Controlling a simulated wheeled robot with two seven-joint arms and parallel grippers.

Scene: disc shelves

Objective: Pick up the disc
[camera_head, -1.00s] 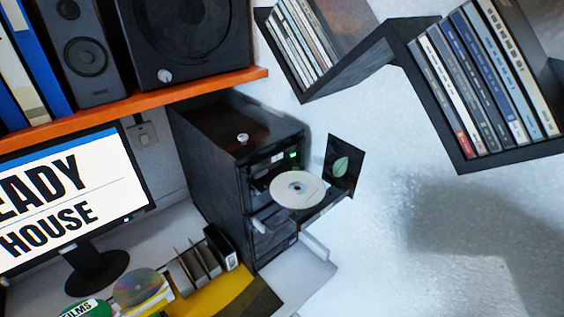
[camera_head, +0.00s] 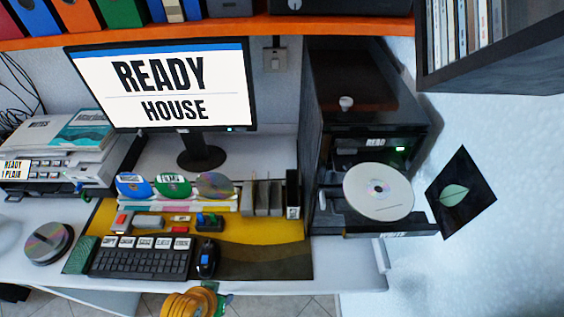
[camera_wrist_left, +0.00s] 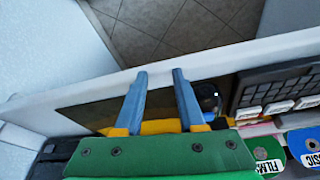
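A silvery white disc (camera_head: 362,190) lies flat on the opened tray (camera_head: 420,226) of the black computer tower (camera_head: 312,110), at the right in the head view. My left gripper (camera_wrist_left: 160,76) shows in the wrist view with two blue fingers apart and nothing between them. It is above the desk's front edge, near the dark part of the mat. In the head view only part of it shows at the bottom edge, well left of and in front of the disc. The disc is not visible in the wrist view. My right gripper is not in view.
A monitor (camera_head: 180,90) stands left of the tower. A keyboard (camera_head: 140,262), a mouse (camera_head: 206,258) and a disc rack (camera_head: 262,198) are on the desk. A black leaf card (camera_head: 475,205) is right of the tray. A shelf (camera_head: 470,65) overhangs at upper right.

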